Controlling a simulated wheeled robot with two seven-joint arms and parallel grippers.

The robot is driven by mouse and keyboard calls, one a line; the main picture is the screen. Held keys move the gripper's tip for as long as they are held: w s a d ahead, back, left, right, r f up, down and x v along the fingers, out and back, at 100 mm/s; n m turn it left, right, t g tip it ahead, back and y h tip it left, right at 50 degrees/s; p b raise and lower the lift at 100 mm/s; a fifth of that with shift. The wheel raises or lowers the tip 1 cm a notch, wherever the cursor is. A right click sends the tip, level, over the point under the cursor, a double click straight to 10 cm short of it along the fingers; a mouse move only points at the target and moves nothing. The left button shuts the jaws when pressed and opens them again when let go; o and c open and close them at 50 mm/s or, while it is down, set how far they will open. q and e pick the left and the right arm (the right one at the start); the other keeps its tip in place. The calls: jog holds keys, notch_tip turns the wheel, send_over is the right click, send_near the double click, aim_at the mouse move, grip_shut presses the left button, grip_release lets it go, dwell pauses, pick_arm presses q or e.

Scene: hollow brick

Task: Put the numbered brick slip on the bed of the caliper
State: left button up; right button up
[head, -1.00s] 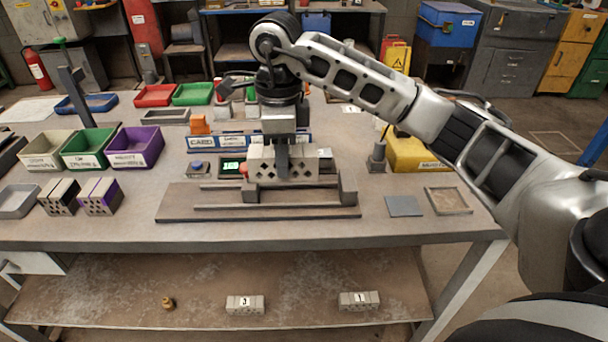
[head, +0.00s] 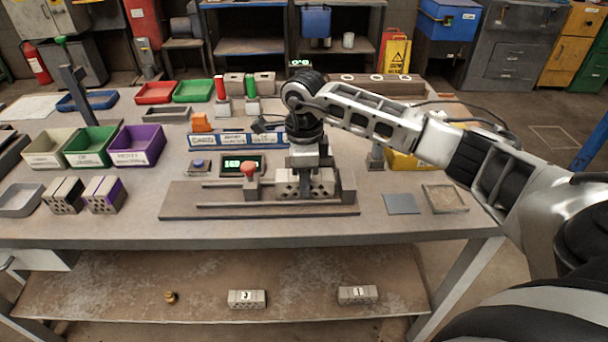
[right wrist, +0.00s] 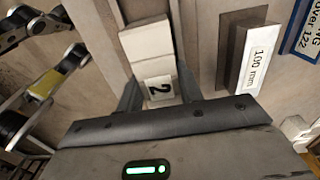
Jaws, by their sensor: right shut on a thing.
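The brick slip (head: 318,182), a pale perforated block, is in my right gripper (head: 305,178). The right wrist view shows its label "2" (right wrist: 159,88) between the fingers (right wrist: 160,98). The caliper (head: 190,204) is a flat brown base with rails, a sliding jaw with a red knob (head: 249,170) and an end jaw (head: 347,184). The slip is over the rails between the two jaws, close to the end jaw. I cannot tell whether it touches the bed. My left gripper is not in view.
A green-lit display (head: 238,164) stands behind the caliper. White, green and purple bins (head: 137,146) and two brick stacks (head: 103,194) stand left. A grey plate (head: 402,204) and a shallow tray (head: 445,198) lie right. Bricks labelled "3" (head: 247,298) and "1" (head: 358,294) lie on the lower shelf.

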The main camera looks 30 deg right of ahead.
jog(key=shift+f, duration=0.1)
jog(key=o, duration=1.1)
jog(key=shift+o, duration=0.2)
